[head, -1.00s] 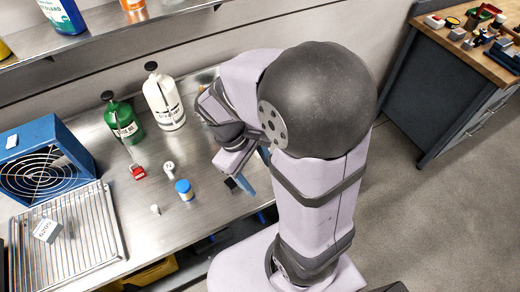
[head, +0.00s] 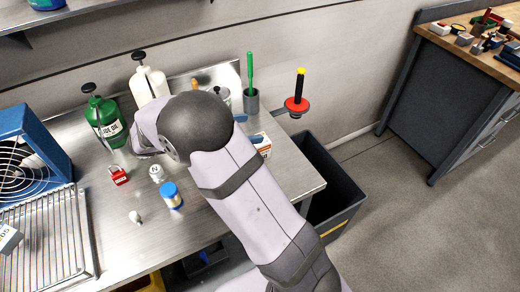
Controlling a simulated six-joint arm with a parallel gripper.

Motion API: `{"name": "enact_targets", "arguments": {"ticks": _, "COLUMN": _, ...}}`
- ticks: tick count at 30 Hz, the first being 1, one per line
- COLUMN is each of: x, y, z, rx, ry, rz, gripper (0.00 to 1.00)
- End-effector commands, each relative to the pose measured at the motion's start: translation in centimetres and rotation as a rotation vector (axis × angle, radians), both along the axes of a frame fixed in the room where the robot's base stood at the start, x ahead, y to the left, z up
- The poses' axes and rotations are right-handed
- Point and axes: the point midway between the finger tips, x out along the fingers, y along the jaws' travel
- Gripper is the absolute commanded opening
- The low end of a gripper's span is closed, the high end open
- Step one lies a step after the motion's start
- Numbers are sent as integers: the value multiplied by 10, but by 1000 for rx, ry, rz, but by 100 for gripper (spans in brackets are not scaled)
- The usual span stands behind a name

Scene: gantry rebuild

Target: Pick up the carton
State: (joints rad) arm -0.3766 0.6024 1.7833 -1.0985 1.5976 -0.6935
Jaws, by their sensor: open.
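A small white and orange printed box (head: 263,145), which looks like a carton, stands on the steel bench just right of my arm; my arm hides part of it. Another small white printed box (head: 8,239) lies on the wire rack at the left edge, cut off by the frame. I cannot tell which one the task means. My arm reaches across the bench, with its lilac wrist part beside the green bottle (head: 105,122). My gripper is hidden behind my arm, so its place relative to either box cannot be seen.
A red padlock (head: 117,174), a white cylinder (head: 156,173) and a blue-capped jar (head: 171,195) stand left of my arm. A white bottle (head: 150,85) stands behind. A grey cup (head: 251,101) holds a green tool. A dark bin (head: 325,185) stands off the bench's right end.

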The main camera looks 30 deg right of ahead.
Motion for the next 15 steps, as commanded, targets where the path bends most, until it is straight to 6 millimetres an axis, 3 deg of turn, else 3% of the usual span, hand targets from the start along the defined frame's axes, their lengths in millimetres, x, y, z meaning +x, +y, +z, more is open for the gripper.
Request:
{"name": "enact_targets", "arguments": {"ticks": 9, "x": -1, "y": 0, "z": -39, "rx": 0, "ry": 5, "rz": -2, "gripper": 61}}
{"name": "enact_targets", "arguments": {"ticks": 15, "x": -1, "y": 0, "z": -54, "rx": 2, "ry": 1, "rz": -2, "gripper": 61}}
